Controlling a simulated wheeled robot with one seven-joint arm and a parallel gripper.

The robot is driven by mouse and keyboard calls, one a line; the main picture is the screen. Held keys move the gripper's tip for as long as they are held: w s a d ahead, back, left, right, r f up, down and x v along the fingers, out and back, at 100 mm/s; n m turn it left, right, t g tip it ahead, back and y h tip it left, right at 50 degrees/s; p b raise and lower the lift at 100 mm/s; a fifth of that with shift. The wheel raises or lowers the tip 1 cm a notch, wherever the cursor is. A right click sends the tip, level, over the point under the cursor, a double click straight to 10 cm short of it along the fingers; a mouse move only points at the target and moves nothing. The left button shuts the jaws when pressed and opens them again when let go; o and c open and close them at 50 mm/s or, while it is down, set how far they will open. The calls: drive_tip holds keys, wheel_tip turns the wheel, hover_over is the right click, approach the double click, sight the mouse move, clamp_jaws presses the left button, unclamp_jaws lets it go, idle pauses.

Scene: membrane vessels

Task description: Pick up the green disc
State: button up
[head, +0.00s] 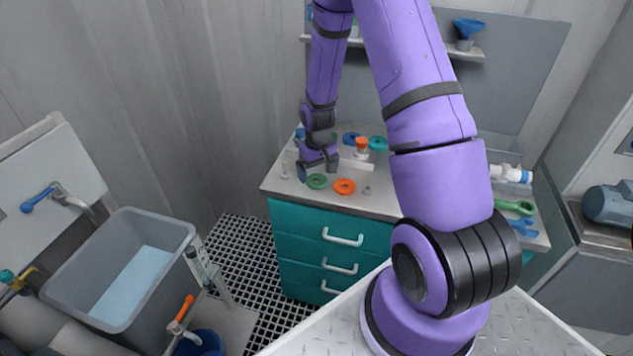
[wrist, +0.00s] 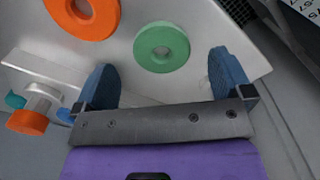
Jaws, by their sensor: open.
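The green disc (head: 317,181) lies flat on the grey worktop near its front left edge. It is a ring with a hole in its middle. In the wrist view the green disc (wrist: 151,48) lies just beyond the fingertips, between their lines and a little nearer the left finger. My gripper (head: 318,169) is over the worktop just behind the disc. In the wrist view my gripper (wrist: 166,72) has its two blue fingers wide apart with nothing between them.
An orange disc (head: 344,186) lies close to the right of the green one; it also shows in the wrist view (wrist: 95,20). Behind stand an orange-topped fitting (head: 361,146) and a teal disc (head: 378,144). A small grey part (head: 367,190) lies at right. A grey basin (head: 60,262) stands left.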

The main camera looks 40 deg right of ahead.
sight(317, 177)
drive_tip(key=shift+f, duration=1.65)
drive_tip(key=c, duration=1)
drive_tip(key=shift+c, duration=0.3)
drive_tip(key=shift+w+r, duration=0.1)
drive_tip(key=shift+r, duration=0.05)
